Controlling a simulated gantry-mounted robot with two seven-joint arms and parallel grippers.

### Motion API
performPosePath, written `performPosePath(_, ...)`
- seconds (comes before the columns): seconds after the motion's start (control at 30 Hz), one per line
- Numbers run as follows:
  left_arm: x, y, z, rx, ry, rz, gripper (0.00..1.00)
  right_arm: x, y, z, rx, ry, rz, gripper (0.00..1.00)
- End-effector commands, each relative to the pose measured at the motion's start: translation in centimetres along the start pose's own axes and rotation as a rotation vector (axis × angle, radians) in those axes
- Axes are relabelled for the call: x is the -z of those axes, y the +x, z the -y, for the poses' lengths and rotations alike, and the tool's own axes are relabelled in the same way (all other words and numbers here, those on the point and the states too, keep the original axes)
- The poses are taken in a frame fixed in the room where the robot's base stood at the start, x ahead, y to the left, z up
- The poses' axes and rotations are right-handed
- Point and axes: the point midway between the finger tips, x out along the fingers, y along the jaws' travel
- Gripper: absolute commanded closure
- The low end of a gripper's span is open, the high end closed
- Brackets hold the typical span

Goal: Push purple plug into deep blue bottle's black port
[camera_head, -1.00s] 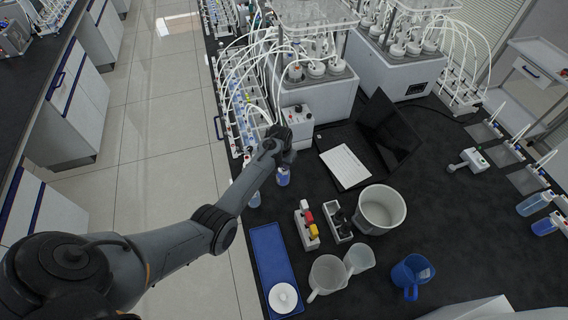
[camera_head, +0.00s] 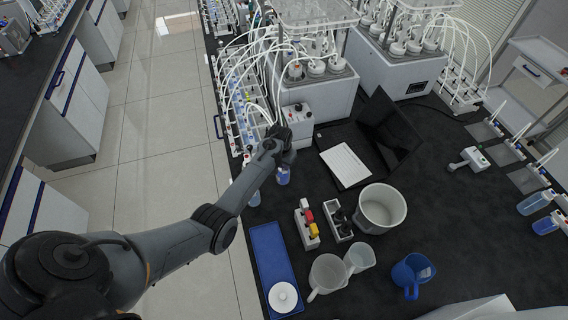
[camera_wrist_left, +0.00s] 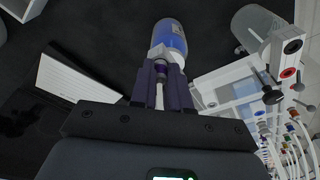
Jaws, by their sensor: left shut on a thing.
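The deep blue bottle (camera_head: 283,176) stands on the black bench just below my left gripper (camera_head: 286,152) in the head view. In the left wrist view the bottle (camera_wrist_left: 170,36) lies just beyond the fingertips, its pale top facing my left gripper (camera_wrist_left: 161,66). The dark fingers are shut on a slim thing, with a white piece showing between them. I take it to be the purple plug, which the fingers mostly hide. The black port is hidden at the fingertips, so I cannot tell whether the plug is in it. My right gripper is not in view.
A paler bottle (camera_head: 254,198) stands close by on the left. A white pump box (camera_head: 297,120) and a tubed bottle rack (camera_head: 240,95) stand behind. A blue tray (camera_head: 268,250), a grey pot (camera_head: 381,209) and beakers stand nearer.

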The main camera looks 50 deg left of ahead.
Motion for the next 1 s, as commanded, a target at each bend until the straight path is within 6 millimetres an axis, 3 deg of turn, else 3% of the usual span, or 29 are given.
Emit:
performPosePath(0.1, 0.0, 0.0, 0.0, 0.0, 0.0, 0.001, 1.0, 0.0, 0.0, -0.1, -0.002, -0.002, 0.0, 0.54)
performPosePath(0.13, 0.0, 0.0, 0.0, 0.0, 0.0, 0.001, 0.81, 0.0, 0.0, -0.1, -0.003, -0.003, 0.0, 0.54)
performPosePath(0.3, 0.0, 0.0, 0.0, 0.0, 0.0, 0.001, 0.55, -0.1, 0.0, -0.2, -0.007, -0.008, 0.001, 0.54)
performPosePath(0.73, 0.0, -0.6, 0.0, 0.0, 0.0, 0.0, 0.54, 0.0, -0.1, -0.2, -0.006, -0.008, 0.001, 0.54)
performPosePath(1.0, 0.1, -4.3, 0.0, 0.0, 0.0, -0.004, 0.54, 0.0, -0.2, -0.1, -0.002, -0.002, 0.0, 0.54)
